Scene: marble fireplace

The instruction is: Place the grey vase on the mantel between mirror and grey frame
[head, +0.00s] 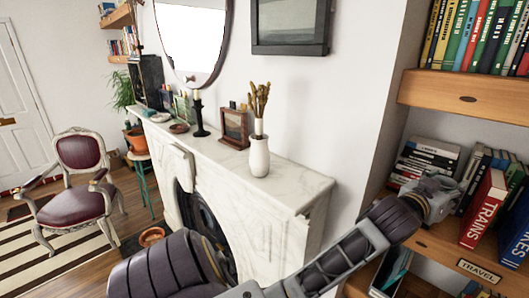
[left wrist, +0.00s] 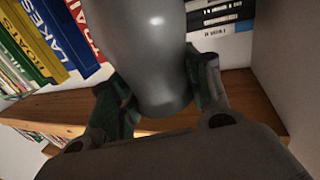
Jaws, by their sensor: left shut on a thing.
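My left gripper (head: 446,194) is at the bookshelf on the right of the head view. In the left wrist view its fingers (left wrist: 160,95) are shut around the grey vase (left wrist: 158,45), a smooth rounded body; its top is cut off by the picture edge. In the head view the vase cannot be told apart from the gripper. The white marble mantel (head: 290,187) is left of my arm. The round mirror (head: 190,38) and the grey frame (head: 290,49) hang on the wall above it. My right gripper is not in view.
A white vase with dried stems (head: 259,157), a brown framed piece (head: 234,127) and a black candlestick (head: 199,118) stand on the mantel. Books, including a red one (head: 484,210), surround my gripper on the shelf (head: 440,243). The mantel's near right end is bare.

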